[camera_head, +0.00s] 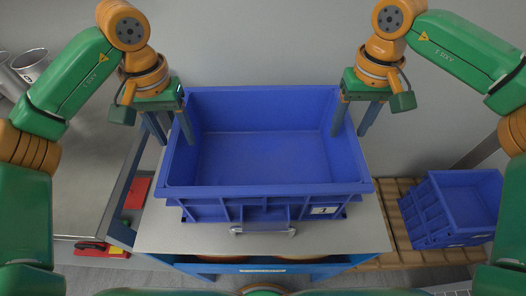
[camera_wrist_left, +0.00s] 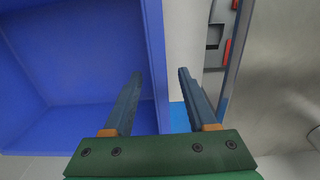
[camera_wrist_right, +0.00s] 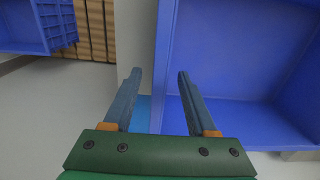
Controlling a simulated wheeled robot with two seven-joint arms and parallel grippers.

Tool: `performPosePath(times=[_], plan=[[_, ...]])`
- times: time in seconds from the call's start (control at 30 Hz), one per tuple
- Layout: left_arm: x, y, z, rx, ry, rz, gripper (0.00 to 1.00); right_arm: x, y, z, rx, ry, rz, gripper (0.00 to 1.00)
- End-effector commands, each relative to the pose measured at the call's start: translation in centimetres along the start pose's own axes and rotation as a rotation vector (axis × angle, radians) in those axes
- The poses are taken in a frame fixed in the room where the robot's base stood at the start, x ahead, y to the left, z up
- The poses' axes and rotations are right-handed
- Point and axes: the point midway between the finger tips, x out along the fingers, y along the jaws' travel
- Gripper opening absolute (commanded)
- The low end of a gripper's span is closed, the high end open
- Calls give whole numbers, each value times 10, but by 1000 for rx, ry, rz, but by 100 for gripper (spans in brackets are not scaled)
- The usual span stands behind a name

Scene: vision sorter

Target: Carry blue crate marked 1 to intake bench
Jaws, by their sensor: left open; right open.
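The blue crate (camera_head: 270,190) is empty and has a white label marked 1 on its front. It stands on a light-topped bench or cart (camera_head: 170,232). My left gripper (camera_head: 169,126) is open, with one finger inside and one outside the crate's left wall. The left wrist view shows that wall (camera_wrist_left: 154,60) between the fingertips. My right gripper (camera_head: 355,118) is open, with its fingers either side of the right wall. The right wrist view shows that wall (camera_wrist_right: 164,60) between the fingertips. I cannot tell whether any finger touches the crate.
A second blue crate (camera_head: 455,210) sits at the right on a brown slatted surface (camera_head: 395,215). Red items (camera_head: 137,193) lie left of the bench. A metal handle (camera_head: 262,231) is at the bench's front edge. Metal cylinders (camera_head: 28,64) stand at the far left.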

Motion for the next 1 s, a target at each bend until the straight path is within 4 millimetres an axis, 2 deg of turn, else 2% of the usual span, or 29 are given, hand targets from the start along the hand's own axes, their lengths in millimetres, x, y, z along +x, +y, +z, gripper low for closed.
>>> performPosePath(times=[0.1, 0.3, 0.67, 0.77, 0.8, 0.9, 1.0], plan=[[21, 0, 1, 0, -4, 0, 57, 21, 1, 0, 2, -3, 1, 57], [45, 0, 0, -1, -2, 1, 57, 45, 0, 0, 2, -2, 0, 57], [51, 0, 0, 0, 1, 1, 57, 51, 0, 0, 2, -1, -1, 57], [51, 0, 0, 0, 1, 1, 33, 51, 0, 0, 2, -1, -1, 33], [51, 0, 0, 0, 1, 1, 22, 51, 0, 0, 2, -1, -1, 22], [51, 0, 0, 0, 1, 1, 0, 51, 0, 0, 2, -1, 0, 0], [51, 0, 0, 0, 1, 1, 0, 51, 0, 0, 2, -1, 0, 0]])
